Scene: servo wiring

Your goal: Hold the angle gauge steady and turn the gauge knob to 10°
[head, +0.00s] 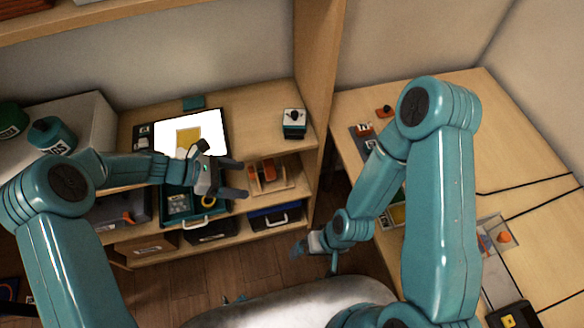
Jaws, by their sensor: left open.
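A small block with a pale top and a round black knob (294,122) stands on the upper shelf, right of the bright panel; it looks like the angle gauge. Its scale and the knob's angle are too small to read. My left gripper (232,178) is open and empty in front of the shelf, to the left of and below this block, clearly apart from it. My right gripper (317,250) hangs low over the floor between the shelf and the right table, touching neither. Its fingers are small and dark, so their opening is unclear.
A bright white panel (219,125) with a yellow square lies on the shelf top. A tall wooden divider (318,80) rises right of the block. Bins and an orange part in a wooden holder (267,176) fill the lower shelf. The right table (477,135) carries cables and small parts.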

